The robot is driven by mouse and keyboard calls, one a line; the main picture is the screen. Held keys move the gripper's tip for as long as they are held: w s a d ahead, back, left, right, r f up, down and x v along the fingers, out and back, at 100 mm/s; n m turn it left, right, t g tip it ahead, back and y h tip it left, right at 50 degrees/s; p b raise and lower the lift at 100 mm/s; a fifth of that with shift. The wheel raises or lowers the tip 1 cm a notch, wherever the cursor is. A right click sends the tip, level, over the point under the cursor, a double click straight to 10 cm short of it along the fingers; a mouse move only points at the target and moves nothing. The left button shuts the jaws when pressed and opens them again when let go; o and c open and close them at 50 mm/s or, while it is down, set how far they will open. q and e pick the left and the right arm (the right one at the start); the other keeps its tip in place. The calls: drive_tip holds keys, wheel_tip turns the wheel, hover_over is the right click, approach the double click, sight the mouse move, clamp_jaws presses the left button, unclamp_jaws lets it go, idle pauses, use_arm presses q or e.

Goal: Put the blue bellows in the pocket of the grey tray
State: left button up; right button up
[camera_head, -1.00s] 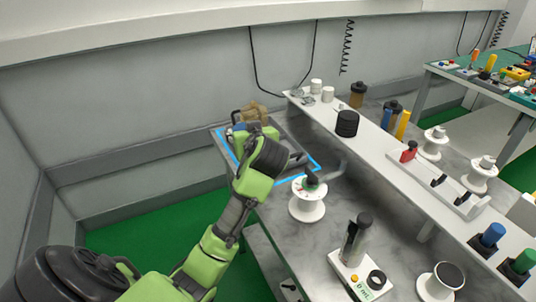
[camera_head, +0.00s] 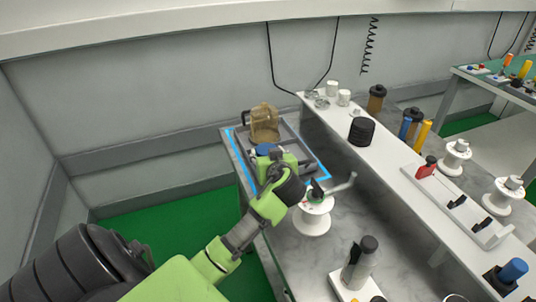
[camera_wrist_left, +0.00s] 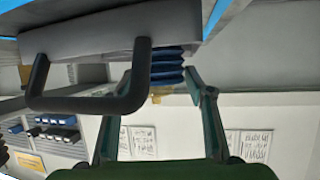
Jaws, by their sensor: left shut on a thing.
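The blue bellows (camera_head: 265,149) shows just beyond my left gripper (camera_head: 273,158), over the grey tray. In the left wrist view, the ribbed blue bellows (camera_wrist_left: 168,70) is between the fingertips of my left gripper (camera_wrist_left: 160,78), which is shut on it. The grey tray (camera_head: 294,140) lies on the far left end of the bench within a blue outline. Its black handle (camera_wrist_left: 140,75) crosses in front of part of the left wrist view. My gripper and forearm hide the near part of the tray, and I cannot make out its pocket. My right gripper is not in view.
A tan canister (camera_head: 264,122) stands at the tray's far end. A white spool-shaped stand (camera_head: 312,220) is close to the right of my left wrist. A white shelf (camera_head: 385,155) with a black cylinder (camera_head: 361,131) runs along the right.

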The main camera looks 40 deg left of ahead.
use_arm(q)
drive_tip(key=o, duration=1.2)
drive_tip(key=shift+f, duration=0.2)
drive_tip(key=shift+c, duration=0.2)
drive_tip(key=b+v, duration=0.1)
drive_tip(key=v, duration=1.1)
